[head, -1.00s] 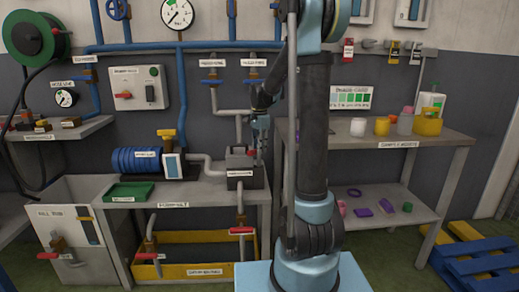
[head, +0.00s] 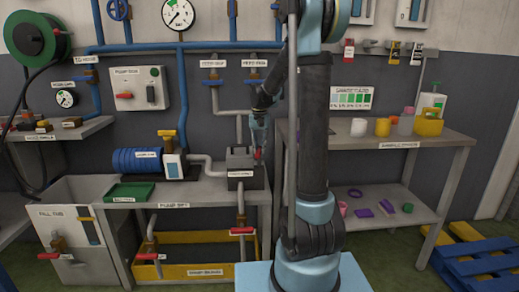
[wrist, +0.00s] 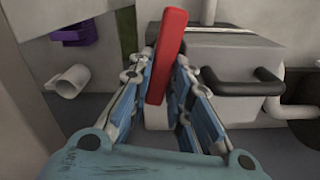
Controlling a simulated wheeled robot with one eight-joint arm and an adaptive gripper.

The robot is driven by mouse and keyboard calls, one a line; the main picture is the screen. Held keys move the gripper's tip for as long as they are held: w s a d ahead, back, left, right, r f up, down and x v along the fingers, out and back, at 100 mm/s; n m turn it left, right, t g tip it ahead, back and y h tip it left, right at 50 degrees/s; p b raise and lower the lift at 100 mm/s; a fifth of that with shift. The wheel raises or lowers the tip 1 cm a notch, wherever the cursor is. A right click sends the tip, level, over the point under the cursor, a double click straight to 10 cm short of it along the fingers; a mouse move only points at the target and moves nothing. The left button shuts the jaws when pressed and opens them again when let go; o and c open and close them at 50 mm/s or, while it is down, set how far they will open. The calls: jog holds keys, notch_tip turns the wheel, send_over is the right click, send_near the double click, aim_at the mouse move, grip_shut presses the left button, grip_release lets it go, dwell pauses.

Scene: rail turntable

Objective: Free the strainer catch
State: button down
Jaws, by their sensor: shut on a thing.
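The strainer is a grey box (head: 240,161) on the right end of the pump bench, with a label on its front. It also shows in the wrist view (wrist: 225,50), with a black handle on its side. Its catch is a red lever (wrist: 168,58), standing tilted between my fingers in the wrist view. In the head view the red catch (head: 257,155) shows small at the box's right side. My gripper (wrist: 160,95) is shut on the catch, one finger on each side. The catch's lower end is partly hidden by the fingers.
A grey pipe (head: 203,162) runs from the blue pump (head: 137,160) to the strainer. A green tray (head: 129,192) lies on the bench (head: 190,192). Valve pipes hang above the strainer. A side table (head: 380,135) with cups and bottles stands right of my arm.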

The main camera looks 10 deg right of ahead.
jog(key=shift+w+n, duration=0.15)
jog(key=shift+n, duration=0.15)
dwell(0.4)
jog(key=c, duration=1.5)
grip_release()
jog(key=shift+r, duration=0.1)
notch_tip(320, 180, up, 12)
jog(key=shift+f, duration=0.15)
